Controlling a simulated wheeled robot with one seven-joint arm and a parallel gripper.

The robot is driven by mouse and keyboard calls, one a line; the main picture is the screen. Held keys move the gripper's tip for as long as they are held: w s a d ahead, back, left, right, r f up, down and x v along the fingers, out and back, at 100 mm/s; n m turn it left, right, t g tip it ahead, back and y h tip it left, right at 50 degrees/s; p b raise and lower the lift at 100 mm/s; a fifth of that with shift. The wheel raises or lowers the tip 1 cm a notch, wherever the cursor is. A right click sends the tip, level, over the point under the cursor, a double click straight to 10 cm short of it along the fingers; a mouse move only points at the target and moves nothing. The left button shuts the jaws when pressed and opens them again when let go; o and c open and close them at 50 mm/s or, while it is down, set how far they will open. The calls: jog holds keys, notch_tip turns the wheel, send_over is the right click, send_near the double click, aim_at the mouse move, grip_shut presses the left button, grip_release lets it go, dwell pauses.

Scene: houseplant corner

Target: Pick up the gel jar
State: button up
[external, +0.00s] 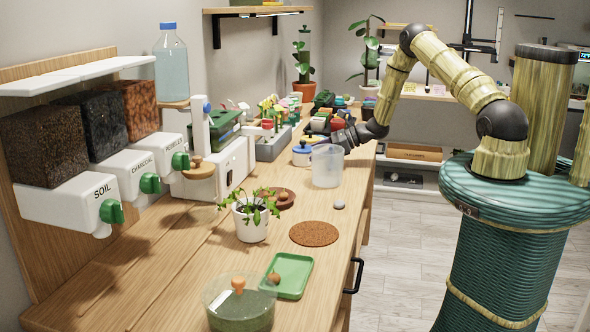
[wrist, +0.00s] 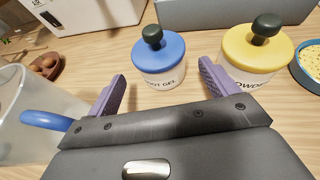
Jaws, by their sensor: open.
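The gel jar (wrist: 160,68) is a white jar with a blue lid and a black knob, and part of its label reads "OT GEL". It stands upright on the wooden bench in the wrist view, ahead of my gripper (wrist: 161,84). The purple fingers are spread wide, with the jar beyond and between them, and nothing is held. In the external view the gel jar (external: 301,155) shows small, just left of my gripper, partly behind the clear container.
A yellow-lidded jar (wrist: 254,50) stands close to the right finger. A clear container (wrist: 22,120) with a blue handle is at the left; it also shows in the external view (external: 327,168). A grey box (wrist: 235,14) lies behind. A potted plant (external: 249,219) stands nearer the camera.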

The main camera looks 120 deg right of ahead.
aim_at(301, 155)
jog(key=shift+w+d+f, duration=0.1)
jog(key=shift+w, duration=0.05)
jog(key=shift+w+d+p, duration=0.25)
jog(key=shift+w+p, duration=0.1)
jog(key=shift+w, duration=0.1)
jog(key=p+x, duration=0.1)
jog(key=x, duration=0.3)
jog(key=shift+w+d, duration=0.1)
jog(key=shift+d, duration=0.05)
jog(key=c, duration=1.3)
